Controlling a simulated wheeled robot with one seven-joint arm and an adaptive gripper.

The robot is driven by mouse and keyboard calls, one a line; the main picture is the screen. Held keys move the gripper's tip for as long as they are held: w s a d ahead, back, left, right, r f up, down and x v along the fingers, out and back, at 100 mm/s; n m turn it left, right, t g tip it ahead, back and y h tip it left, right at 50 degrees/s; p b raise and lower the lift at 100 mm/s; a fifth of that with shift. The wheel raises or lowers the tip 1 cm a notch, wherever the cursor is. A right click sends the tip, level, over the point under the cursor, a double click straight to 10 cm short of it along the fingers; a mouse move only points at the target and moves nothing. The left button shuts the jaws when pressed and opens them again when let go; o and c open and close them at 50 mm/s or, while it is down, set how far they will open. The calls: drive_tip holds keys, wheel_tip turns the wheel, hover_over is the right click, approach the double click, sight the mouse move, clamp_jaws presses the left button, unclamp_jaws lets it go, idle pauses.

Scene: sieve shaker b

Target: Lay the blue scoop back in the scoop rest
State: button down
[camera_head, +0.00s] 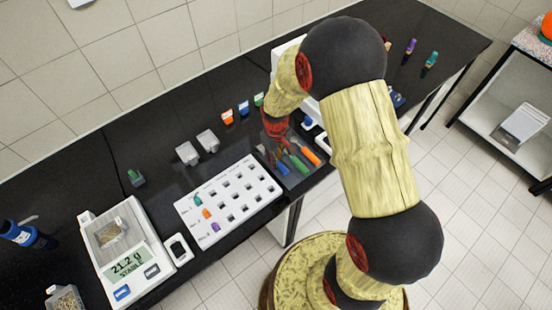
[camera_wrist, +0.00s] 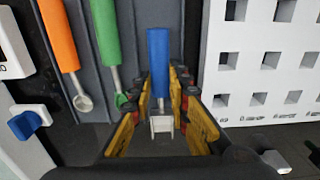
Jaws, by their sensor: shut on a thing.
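The blue scoop (camera_wrist: 158,60) is between my gripper's (camera_wrist: 161,88) fingers in the wrist view, its handle pointing away and its pale square bowl near the palm. My gripper is shut on it. The grey scoop rest (camera_wrist: 132,20) lies under it, and the scoop lines up with the rest's right-hand channel. I cannot tell whether it touches the rest. The orange scoop (camera_wrist: 59,35) and green scoop (camera_wrist: 105,30) lie in the rest to its left. In the head view, my gripper (camera_head: 277,147) is over the rest (camera_head: 292,184), and the blue scoop (camera_head: 283,169) shows partly below it.
A white rack with square holes (camera_head: 232,203) stands just left of the rest in the head view. A balance (camera_head: 128,255) reading 21.2 g is at the left. Clear containers (camera_head: 187,152) and coloured clips (camera_head: 228,117) stand behind. A white device with a blue knob (camera_wrist: 25,124) is close by.

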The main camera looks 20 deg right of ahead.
drive_tip(key=c, duration=1.7)
unclamp_jaws()
drive_tip(key=shift+f, duration=0.1)
drive_tip(key=s+r+m+t+p, duration=0.1)
drive_tip(key=s+r, duration=0.2)
drive_tip(key=r, duration=1)
drive_tip(key=s+r+t, duration=0.1)
drive_tip(key=s+r, duration=0.1)
drive_tip(key=r, duration=1.1)
drive_tip(key=s+r+m+t, duration=0.1)
drive_tip(key=s+r, duration=0.2)
drive_tip(key=s, duration=0.2)
drive_tip(key=s+r+t, duration=0.1)
drive_tip(key=s+r, duration=0.3)
drive_tip(key=s, duration=0.1)
drive_tip(key=s+r+m+t, duration=0.1)
drive_tip(key=s+r, duration=0.3)
drive_tip(key=s, duration=0.1)
drive_tip(key=shift+a+m+t, duration=0.3)
drive_tip(key=shift+a+t, duration=0.05)
drive_tip(key=shift+t, duration=0.05)
